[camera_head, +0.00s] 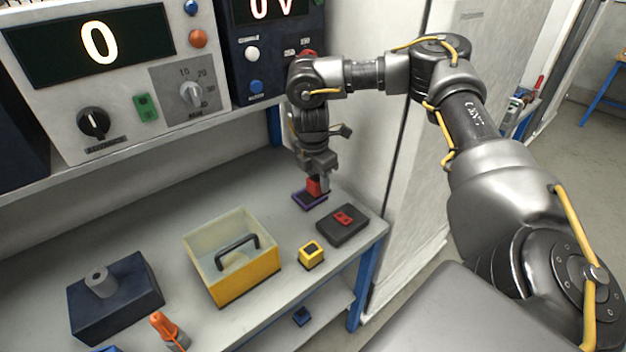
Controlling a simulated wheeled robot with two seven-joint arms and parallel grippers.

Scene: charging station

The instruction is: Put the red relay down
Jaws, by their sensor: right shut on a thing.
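The red relay (314,186) is a small red block in the fingers of my right gripper (319,182). My right gripper points down and is shut on the relay, at the back right of the bench. The relay is right over a flat dark tray with a purple rim (301,203). I cannot tell whether the relay touches the tray. The fingers hide part of the relay. My left gripper is not in view.
A black block with a red top piece (343,217) lies to the right of the tray. A yellow block (311,254), a yellow bin with a handle (250,286) and a dark blue box (115,300) stand nearer. Instrument panels (100,75) sit on the shelf above.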

